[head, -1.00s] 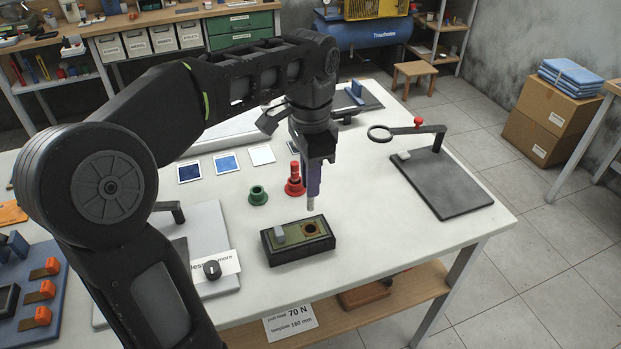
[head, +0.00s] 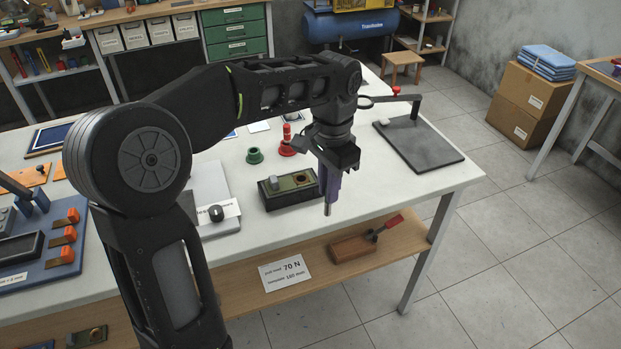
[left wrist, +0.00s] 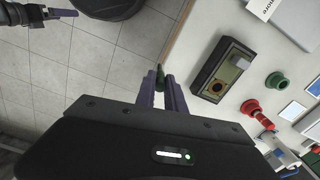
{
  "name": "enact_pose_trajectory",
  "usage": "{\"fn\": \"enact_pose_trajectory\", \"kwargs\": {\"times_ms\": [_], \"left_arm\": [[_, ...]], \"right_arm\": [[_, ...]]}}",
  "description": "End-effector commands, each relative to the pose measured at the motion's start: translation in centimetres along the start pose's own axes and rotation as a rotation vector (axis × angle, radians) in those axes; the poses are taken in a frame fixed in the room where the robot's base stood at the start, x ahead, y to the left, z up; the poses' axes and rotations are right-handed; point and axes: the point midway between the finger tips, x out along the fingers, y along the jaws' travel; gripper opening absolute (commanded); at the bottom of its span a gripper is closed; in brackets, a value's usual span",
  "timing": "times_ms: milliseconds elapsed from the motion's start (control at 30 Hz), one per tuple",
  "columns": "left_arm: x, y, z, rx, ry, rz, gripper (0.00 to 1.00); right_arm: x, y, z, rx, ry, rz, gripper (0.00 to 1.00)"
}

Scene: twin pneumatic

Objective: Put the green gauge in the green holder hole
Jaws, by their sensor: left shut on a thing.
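My left gripper (head: 328,200) is shut on the green gauge (left wrist: 160,77). The gauge's green part shows between the purple fingers in the left wrist view, and a grey tip points down in the head view. It hangs near the table's front edge, right of a dark block (head: 270,200); the fingers hide its rest. The green holder (head: 254,156), a flanged ring with an open hole, stands on the table behind the block and also shows in the left wrist view (left wrist: 276,80). My right gripper (left wrist: 60,14) partly shows at the top left of the left wrist view.
A red holder with a red piece (head: 287,143) stands just right of the green holder. The dark block carries a plate with a hole and a grey piece. A dark plate with a ring on an arm (head: 418,145) lies to the right.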

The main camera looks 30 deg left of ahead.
Motion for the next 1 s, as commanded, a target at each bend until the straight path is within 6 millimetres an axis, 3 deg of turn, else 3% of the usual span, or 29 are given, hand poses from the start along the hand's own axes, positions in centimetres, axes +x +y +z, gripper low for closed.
{"fn": "enact_pose_trajectory", "kwargs": {"times_ms": [300,500,833,1000], "left_arm": [[6.3,3.4,-6.0,-0.234,-0.002,0.002,0.0],[9.7,5.7,-8.7,-0.368,0.0,0.006,0.0],[10.3,6.2,-9.2,-0.401,0.004,0.006,0.0],[10.3,6.2,-9.2,-0.4,0.004,0.006,0.0]], "right_arm": [[0.0,0.0,0.0,-0.001,0.001,-0.001,1.0],[0.0,0.0,0.0,-0.001,0.0,0.0,1.0],[0.0,0.0,0.0,-0.001,0.0,0.0,1.0],[0.0,0.0,0.0,-0.001,0.0,-0.001,0.86]]}}
